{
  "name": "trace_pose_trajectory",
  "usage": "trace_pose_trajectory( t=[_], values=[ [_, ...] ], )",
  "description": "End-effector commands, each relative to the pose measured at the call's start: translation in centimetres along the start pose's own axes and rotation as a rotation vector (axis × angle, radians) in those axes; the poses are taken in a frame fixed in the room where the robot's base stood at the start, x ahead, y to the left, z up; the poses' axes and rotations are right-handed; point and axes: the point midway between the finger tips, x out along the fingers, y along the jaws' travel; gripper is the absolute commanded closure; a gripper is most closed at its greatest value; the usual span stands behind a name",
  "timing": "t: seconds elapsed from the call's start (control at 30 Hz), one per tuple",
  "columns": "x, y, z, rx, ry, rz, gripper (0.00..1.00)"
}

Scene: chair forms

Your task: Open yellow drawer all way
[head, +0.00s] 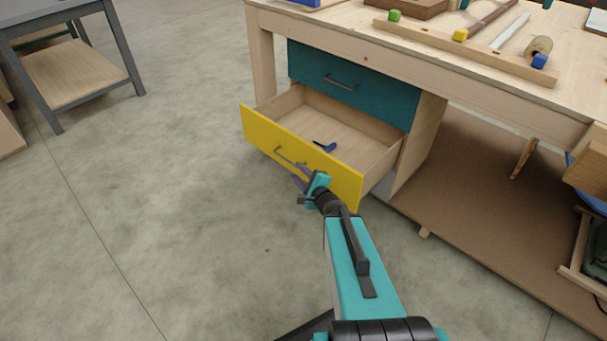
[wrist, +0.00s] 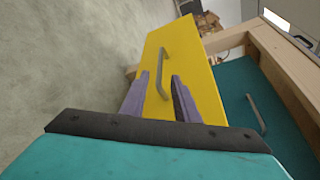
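The yellow drawer (head: 335,176) is the lower drawer of the wooden workbench. It stands pulled well out, with its light wooden inside showing. Its grey bar handle (head: 285,156) is on the yellow front; the front (wrist: 185,65) and handle (wrist: 164,62) also show in the wrist view. My gripper (head: 302,176) is close to the drawer front, at the right end of the handle. In the wrist view my purple fingers (wrist: 160,92) are apart, with the handle's lower end between them and no finger clearly touching it.
A closed teal drawer (head: 350,86) sits above the yellow one. A small blue object (head: 325,146) lies inside the yellow drawer. A brown lower shelf (head: 480,225) is to the right. A grey-framed table (head: 75,75) stands far left. The concrete floor before the drawer is clear.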

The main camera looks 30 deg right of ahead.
Motion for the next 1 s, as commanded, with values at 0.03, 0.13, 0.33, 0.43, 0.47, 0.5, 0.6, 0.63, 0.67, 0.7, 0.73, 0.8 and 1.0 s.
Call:
trace_pose_trajectory(
  t=[0.03, 0.13, 0.33, 0.43, 0.47, 0.5, 0.6, 0.63, 0.67, 0.7, 0.73, 0.8, 1.0],
  values=[
    [-0.4, -0.3, 0.2, 0.001, 0.001, 0.001, 0.72],
    [-0.9, -0.3, 0.2, 0.001, 0.002, 0.000, 0.72],
    [-1.8, -0.2, 0.1, 0.001, 0.001, 0.001, 0.72],
    [-2.3, -0.3, 0.1, 0.002, 0.002, 0.001, 0.72],
    [-2.4, -0.3, 0.1, 0.001, 0.002, 0.001, 0.72],
    [-2.6, -0.2, 0.1, 0.001, 0.002, 0.001, 0.72],
    [-3.0, -0.2, 0.1, 0.001, 0.001, 0.001, 0.72],
    [-3.1, -0.2, 0.1, 0.001, 0.001, 0.001, 0.72],
    [-3.2, -0.2, 0.1, 0.001, 0.001, 0.000, 0.72],
    [-3.2, -0.2, 0.1, 0.000, 0.001, 0.000, 0.72],
    [-3.3, -0.1, 0.1, 0.000, 0.001, 0.000, 0.72],
    [-3.4, -0.1, 0.1, 0.000, 0.001, -0.001, 0.72],
    [-3.5, 0.0, 0.0, 0.000, 0.001, -0.001, 0.72]
  ],
)
